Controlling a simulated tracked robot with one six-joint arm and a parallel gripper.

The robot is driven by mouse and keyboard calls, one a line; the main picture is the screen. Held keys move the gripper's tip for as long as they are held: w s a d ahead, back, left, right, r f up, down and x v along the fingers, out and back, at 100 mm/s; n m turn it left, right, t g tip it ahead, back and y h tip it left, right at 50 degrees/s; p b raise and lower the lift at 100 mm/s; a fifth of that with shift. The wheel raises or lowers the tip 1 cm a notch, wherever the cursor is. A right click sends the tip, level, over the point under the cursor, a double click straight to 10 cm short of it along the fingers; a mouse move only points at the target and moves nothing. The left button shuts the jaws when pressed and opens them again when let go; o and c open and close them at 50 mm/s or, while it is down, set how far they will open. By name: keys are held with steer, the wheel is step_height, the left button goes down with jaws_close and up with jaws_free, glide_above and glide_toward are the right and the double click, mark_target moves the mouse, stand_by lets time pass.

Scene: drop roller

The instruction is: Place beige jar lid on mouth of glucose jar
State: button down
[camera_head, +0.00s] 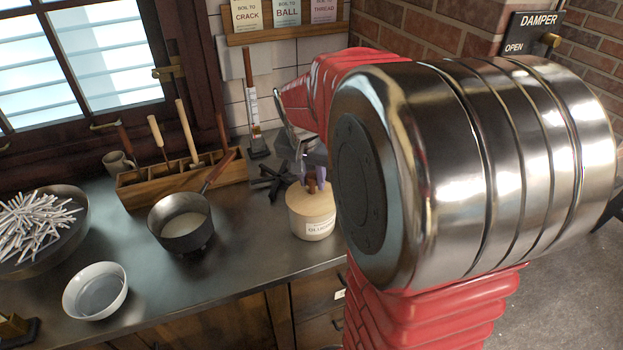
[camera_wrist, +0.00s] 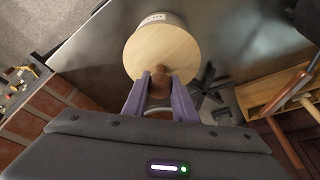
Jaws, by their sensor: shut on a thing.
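The glucose jar (camera_head: 316,231), pale with a white label, stands upright on the dark counter. The beige jar lid (camera_head: 300,198) is a round pale wooden disc with a brown knob. It lies level over the jar's mouth and hides it. I cannot tell whether the lid is fully seated or a hair above the rim. My gripper (camera_head: 313,183) is above the lid, its purple fingers shut on the knob. In the wrist view, the gripper (camera_wrist: 160,90) holds the knob at the near edge of the lid disc (camera_wrist: 160,48); part of the jar's label (camera_wrist: 153,18) shows beyond.
A saucepan (camera_head: 180,243) of pale liquid, a wooden tool box (camera_head: 170,192) and a white bowl (camera_head: 95,298) stand to the left. A dark bowl of white sticks (camera_head: 75,252) is far left. A black trivet-like piece (camera_head: 272,180) lies just behind the jar.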

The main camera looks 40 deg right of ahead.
steer(key=shift+f, duration=0.1)
steer(key=c, duration=1.4)
jaws_free()
steer(key=shift+c, duration=0.2)
steer(key=v, duration=1.2)
steer(key=s+a+f+n+t+y, duration=0.1)
steer(key=s+a+f+n, duration=0.1)
steer(key=s+a+n, duration=0.3)
steer(key=s+a+f+n+t+y, duration=0.1)
steer(key=s+a+n, duration=0.4)
steer(key=a, duration=0.9)
steer(key=s+f+t, duration=0.1)
steer(key=s+f, duration=0.1)
steer(key=s, duration=0.1)
steer(key=shift+n+t+y, duration=0.3)
steer(key=shift+n+y, duration=0.1)
steer(key=shift+s+a+f, duration=0.1)
steer(key=shift+f, duration=0.05)
